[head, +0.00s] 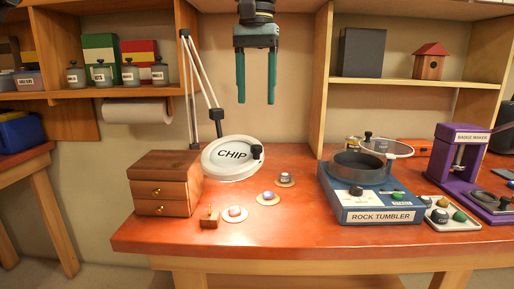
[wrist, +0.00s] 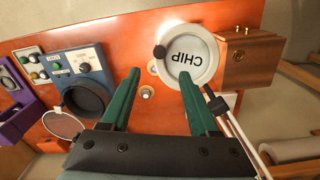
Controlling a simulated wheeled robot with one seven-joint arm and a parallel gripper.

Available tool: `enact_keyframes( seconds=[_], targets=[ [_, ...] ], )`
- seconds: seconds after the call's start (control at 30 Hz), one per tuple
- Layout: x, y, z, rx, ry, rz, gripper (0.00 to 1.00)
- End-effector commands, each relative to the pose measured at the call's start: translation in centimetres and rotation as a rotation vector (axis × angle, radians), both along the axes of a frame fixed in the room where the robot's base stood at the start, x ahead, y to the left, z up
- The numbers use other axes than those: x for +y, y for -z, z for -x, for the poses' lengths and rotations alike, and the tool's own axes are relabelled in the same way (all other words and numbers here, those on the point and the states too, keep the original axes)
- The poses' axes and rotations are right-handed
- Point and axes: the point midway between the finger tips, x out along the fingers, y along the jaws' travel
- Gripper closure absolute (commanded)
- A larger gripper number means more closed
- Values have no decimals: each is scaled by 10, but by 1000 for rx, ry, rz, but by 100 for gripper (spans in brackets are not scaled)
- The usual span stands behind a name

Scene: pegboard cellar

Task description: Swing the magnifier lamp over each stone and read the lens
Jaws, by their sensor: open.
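The magnifier lamp has a white round head (head: 232,158) with a black knob (head: 256,152) on its right, and its lens reads "CHIP". Its jointed arm rises behind on the left. Three stones on round coasters lie in a slanting row on the workbench: a front stone (head: 235,211), a middle stone (head: 268,196) and a back stone (head: 285,177). My gripper (head: 256,102) is open and empty, high above the bench behind the stones. In the wrist view, the lamp head (wrist: 190,57) lies beyond the right finger, and one stone (wrist: 147,92) shows between the fingers (wrist: 160,72).
A wooden drawer box (head: 165,184) stands left of the lamp, with a small wooden block (head: 209,219) before it. The blue rock tumbler (head: 370,190), a tray of stones (head: 447,213) and the purple badge maker (head: 462,160) stand right. Shelves flank my gripper.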

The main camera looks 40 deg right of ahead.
Motion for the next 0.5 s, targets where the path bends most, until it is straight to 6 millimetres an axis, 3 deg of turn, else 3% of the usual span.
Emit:
enact_keyframes(
  seconds=[0.17,0.5],
  targets=[
    [-1,17,2,2,4,-4,39],
    [0,78,2,2,3,-4,39]
  ],
)
